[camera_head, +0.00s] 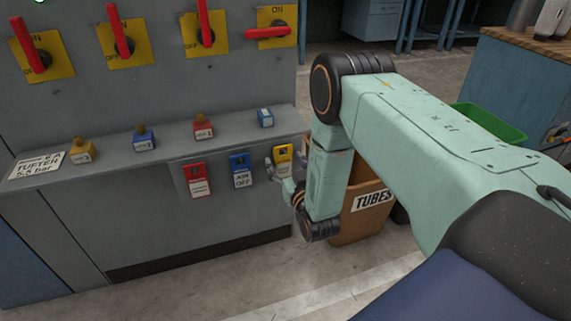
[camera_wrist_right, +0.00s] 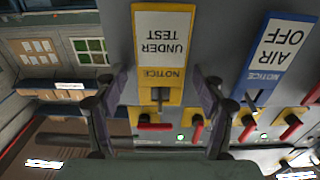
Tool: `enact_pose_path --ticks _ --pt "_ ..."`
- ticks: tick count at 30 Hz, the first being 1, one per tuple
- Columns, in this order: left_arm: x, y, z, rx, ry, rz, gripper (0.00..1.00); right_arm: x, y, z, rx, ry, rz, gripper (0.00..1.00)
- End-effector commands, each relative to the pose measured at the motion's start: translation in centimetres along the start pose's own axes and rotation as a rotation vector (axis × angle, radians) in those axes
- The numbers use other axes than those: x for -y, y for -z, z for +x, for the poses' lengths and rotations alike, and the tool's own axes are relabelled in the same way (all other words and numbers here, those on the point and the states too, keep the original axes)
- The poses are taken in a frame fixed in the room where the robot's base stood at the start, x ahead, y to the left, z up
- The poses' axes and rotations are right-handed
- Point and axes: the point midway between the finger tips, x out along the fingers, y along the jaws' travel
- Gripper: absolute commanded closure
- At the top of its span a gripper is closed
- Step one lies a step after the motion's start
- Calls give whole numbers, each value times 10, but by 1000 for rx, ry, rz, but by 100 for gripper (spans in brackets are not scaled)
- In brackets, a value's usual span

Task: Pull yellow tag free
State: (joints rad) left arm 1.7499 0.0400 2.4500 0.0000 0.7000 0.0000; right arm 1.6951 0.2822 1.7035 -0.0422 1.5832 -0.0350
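The yellow tag (camera_head: 282,153) hangs on the front of the grey cabinet, at the right end of a row with a red tag (camera_head: 197,180) and a blue tag (camera_head: 240,170). My right gripper (camera_head: 285,167) is at the yellow tag and partly covers its lower part. In the right wrist view the yellow tag (camera_wrist_right: 160,45) shows upside down, reading "UNDER TEST". The right gripper (camera_wrist_right: 160,88) is open there, with one finger on each side of the tag's line and visible gaps to it. The blue "AIR OFF" tag (camera_wrist_right: 280,48) is to the right. My left gripper is not in view.
Several red-handled switches on yellow plates (camera_head: 125,45) line the upright panel. Small coloured blocks, such as a blue one (camera_head: 265,118), stand on the ledge above the tags. A brown "TUBES" bin (camera_head: 360,222) stands right of the cabinet, close to my right arm.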

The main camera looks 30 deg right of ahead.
Motion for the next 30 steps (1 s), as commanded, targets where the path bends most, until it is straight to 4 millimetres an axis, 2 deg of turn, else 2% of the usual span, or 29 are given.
enact_pose_path --ticks 2,17,18,28,30 --pt "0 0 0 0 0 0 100 1 0 0 0 1 0 40" --pt "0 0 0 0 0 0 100 2 0 0 1 2 0 82" --pt "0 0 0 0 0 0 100 2 0 0 1 2 0 55" --pt "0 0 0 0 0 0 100 2 0 0 1 2 0 83" --pt "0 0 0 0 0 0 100 2 0 0 1 2 0 84"
